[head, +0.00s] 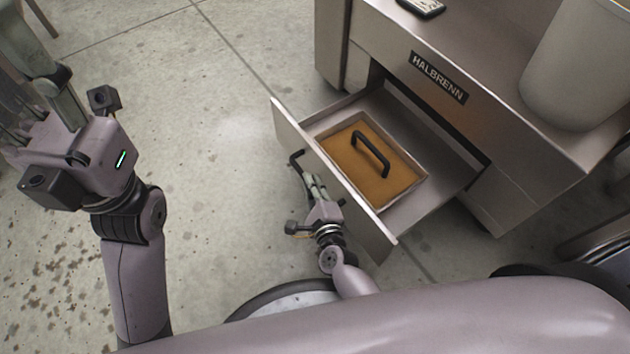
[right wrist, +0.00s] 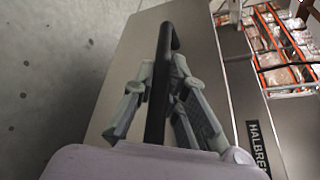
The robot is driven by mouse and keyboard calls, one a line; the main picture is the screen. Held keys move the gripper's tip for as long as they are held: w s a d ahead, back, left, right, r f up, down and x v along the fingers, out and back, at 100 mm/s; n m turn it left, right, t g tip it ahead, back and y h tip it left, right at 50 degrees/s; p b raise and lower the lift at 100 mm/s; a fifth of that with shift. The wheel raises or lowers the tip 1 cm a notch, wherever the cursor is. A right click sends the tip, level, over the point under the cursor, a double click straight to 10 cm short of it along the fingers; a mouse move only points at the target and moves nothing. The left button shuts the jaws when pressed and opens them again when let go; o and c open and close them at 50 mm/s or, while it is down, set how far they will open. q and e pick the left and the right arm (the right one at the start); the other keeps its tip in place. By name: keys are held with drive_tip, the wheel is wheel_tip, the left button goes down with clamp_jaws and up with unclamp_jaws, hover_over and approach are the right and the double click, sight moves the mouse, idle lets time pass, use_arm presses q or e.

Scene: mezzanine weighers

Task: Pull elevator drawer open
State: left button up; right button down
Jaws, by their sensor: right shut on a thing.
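The drawer (head: 376,229) of the grey HALBRENN cabinet stands well open, its inside showing from above. Its black bar handle (head: 296,159) is on the outer face of the drawer front. My right gripper (head: 308,178) is shut on this handle. In the right wrist view the fingers sit on both sides of the dark handle bar (right wrist: 168,42), in front of the drawer front (right wrist: 120,72). My left gripper (head: 22,140) is at the left over bare floor, away from the cabinet; its fingers are too unclear to tell open from shut.
Inside the drawer lies an orange-brown panel (head: 338,148) in a pale frame, with a black handle (head: 372,152) on it. On the cabinet top (head: 500,65) are a white bin (head: 580,70) and a small dark device (head: 422,7). The floor left of the drawer is clear.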

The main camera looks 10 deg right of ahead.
drive_tip(key=shift+f, duration=0.1)
drive_tip(key=c, duration=1.9)
unclamp_jaws()
drive_tip(key=shift+s, duration=0.15)
drive_tip(key=v, duration=0.7)
drive_tip(key=shift+s, duration=0.15)
